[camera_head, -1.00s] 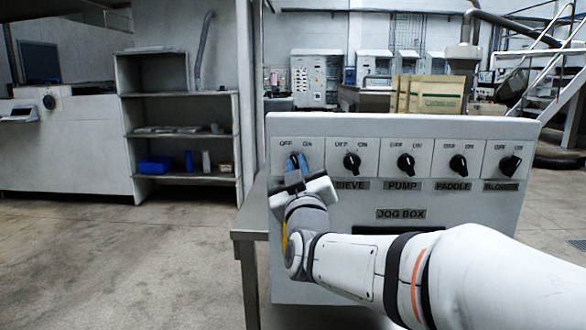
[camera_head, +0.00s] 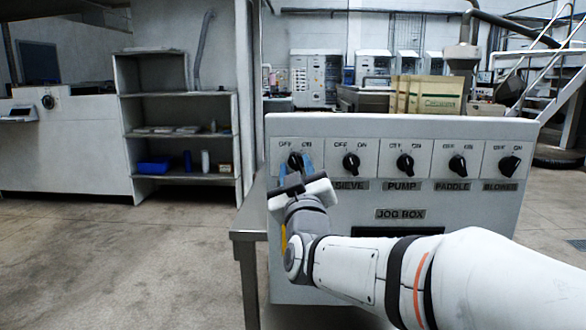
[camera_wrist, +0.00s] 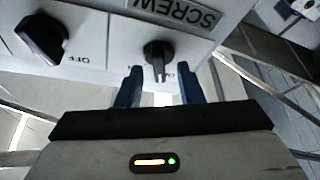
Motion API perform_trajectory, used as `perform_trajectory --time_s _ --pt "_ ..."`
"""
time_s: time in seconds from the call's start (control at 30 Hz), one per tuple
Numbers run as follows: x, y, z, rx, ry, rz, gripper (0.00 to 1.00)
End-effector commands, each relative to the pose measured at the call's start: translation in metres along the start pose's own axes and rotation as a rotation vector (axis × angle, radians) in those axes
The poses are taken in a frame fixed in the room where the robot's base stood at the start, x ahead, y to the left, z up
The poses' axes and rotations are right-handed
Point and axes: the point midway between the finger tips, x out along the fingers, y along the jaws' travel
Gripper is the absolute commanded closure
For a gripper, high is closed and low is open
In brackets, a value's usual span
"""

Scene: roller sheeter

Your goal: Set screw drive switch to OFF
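The screw drive switch is the leftmost black knob (camera_head: 295,160) on the jog box panel, under its OFF and ON labels. In the wrist view the knob (camera_wrist: 158,55) appears upside down beside the SCREW label (camera_wrist: 172,12), its bar pointing roughly between the two labels, which the fingers partly hide. My gripper (camera_head: 295,170) is in front of this knob with its blue fingers spread, one on each side. In the wrist view my gripper (camera_wrist: 159,86) is open, with visible gaps between the fingers and the knob. The gripper body hides the SCREW label in the head view.
The SIEVE knob (camera_head: 351,163) is just right, followed by PUMP (camera_head: 405,164), PADDLE (camera_head: 457,165) and another knob (camera_head: 509,166). The jog box (camera_head: 480,215) stands at a metal table (camera_head: 247,215). A shelf unit (camera_head: 180,135) is at the left; floor between is clear.

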Motion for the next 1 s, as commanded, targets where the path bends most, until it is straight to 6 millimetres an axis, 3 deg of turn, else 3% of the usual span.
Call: perform_trajectory --time_s 0.43,1.0 --pt "-0.067 0.0 -0.002 0.0 0.001 -0.002 0.66" --pt "-0.073 0.0 0.0 0.0 0.001 -0.001 0.66"
